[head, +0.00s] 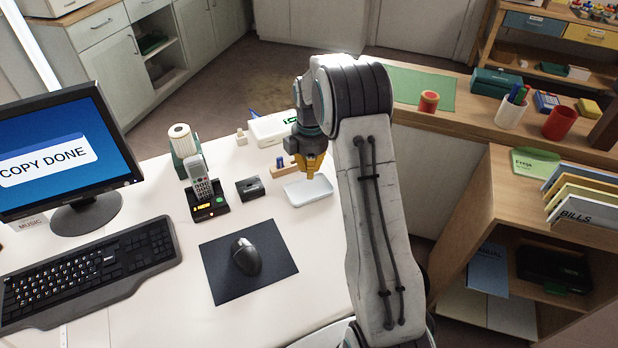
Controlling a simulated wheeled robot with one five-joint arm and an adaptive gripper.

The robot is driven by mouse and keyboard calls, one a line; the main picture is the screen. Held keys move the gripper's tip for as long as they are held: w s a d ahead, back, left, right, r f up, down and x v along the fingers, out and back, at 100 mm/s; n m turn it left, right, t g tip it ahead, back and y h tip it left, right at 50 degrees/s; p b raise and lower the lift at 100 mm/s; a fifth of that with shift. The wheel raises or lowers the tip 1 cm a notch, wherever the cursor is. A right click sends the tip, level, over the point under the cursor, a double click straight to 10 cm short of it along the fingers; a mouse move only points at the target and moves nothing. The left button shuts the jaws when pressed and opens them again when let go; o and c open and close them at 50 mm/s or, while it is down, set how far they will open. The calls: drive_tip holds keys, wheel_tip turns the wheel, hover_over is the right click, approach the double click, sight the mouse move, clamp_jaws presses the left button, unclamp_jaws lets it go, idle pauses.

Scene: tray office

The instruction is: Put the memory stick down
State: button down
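My gripper (311,174) has yellow fingers and points down just above a small pale blue tray (325,193) on the white desk. The fingers look close together, but they are too small here to tell whether they are shut or hold anything. I cannot make out a memory stick; it may be hidden by the fingers. A small wooden holder (270,173) with a blue item in it stands just left of the gripper. The monitor (60,130) reads "COPY DONE".
Left of the tray are a dark small block (250,188), a cordless phone (199,180) on its base and a mouse (246,257) on a dark mat. A white box (268,130) stands behind. The desk in front of the tray is clear.

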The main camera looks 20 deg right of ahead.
sight(309, 191)
drive_tip(key=shift+w+f+p, duration=0.1)
drive_tip(key=shift+f+p, duration=0.3)
drive_tip(key=shift+f, duration=1.7)
drive_tip(key=shift+f, duration=0.1)
drive_tip(key=shift+f+b, duration=0.35)
drive_tip(key=shift+b, duration=0.05)
drive_tip(key=shift+f, duration=0.15)
drive_tip(key=c, duration=1.4)
unclamp_jaws()
